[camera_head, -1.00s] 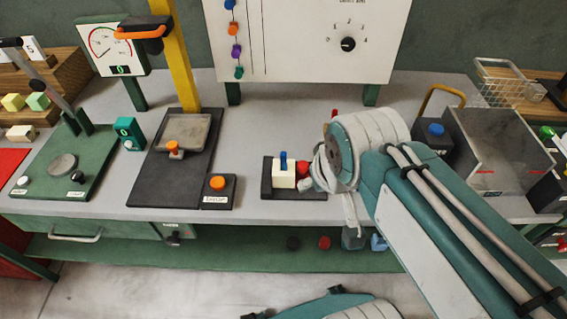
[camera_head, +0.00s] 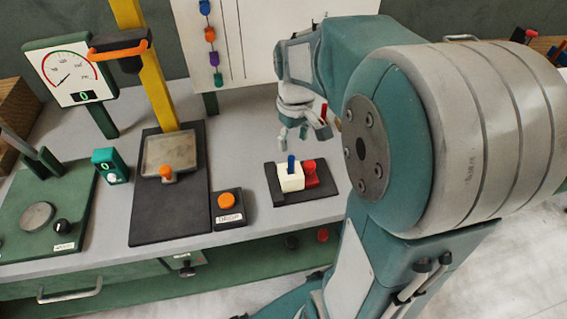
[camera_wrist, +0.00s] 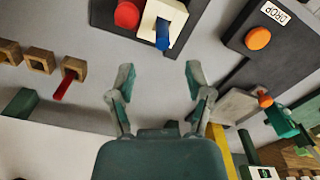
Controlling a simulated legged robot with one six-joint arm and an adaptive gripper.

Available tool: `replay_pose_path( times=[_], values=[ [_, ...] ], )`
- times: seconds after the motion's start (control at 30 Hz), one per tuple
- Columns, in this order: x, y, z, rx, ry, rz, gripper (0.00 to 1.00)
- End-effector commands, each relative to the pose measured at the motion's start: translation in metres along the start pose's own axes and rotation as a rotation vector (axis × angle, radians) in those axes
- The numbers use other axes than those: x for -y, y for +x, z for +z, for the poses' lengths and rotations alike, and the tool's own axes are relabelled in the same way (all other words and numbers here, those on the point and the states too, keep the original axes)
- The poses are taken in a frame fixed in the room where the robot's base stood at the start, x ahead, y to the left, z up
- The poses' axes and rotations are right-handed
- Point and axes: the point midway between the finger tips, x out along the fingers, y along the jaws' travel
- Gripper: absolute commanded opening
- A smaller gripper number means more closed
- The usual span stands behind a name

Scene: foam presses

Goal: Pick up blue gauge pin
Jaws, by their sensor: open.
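The blue gauge pin (camera_head: 291,164) stands upright in a cream block (camera_head: 291,180) on a dark tray (camera_head: 277,195) near the front of the bench. In the wrist view the blue pin (camera_wrist: 162,38) projects from the cream block (camera_wrist: 164,18), beyond the fingertips. My gripper (camera_head: 302,137) is above and behind the block, apart from the pin. In the wrist view my gripper (camera_wrist: 158,75) has its two fingers spread, with nothing between them.
A red knob (camera_head: 310,172) sits right beside the cream block. An orange button box (camera_head: 228,205) and a press with a yellow column (camera_head: 145,60) stand to the left. Wooden blocks, one with a red pin (camera_wrist: 63,87), show in the wrist view.

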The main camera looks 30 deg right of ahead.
Motion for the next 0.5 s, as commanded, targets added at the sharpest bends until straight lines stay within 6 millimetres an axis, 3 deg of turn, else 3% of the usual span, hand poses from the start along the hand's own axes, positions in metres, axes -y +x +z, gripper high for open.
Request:
replay_pose_path(
  times=[0.1, 0.37, 0.5],
  values=[
    [0.003, 0.021, 0.0, 0.004, -0.001, 0.0, 0.65],
    [0.003, 0.045, -0.001, 0.003, -0.001, 0.002, 0.65],
    [0.003, 0.067, -0.002, 0.004, 0.0, 0.001, 0.65]
  ],
)
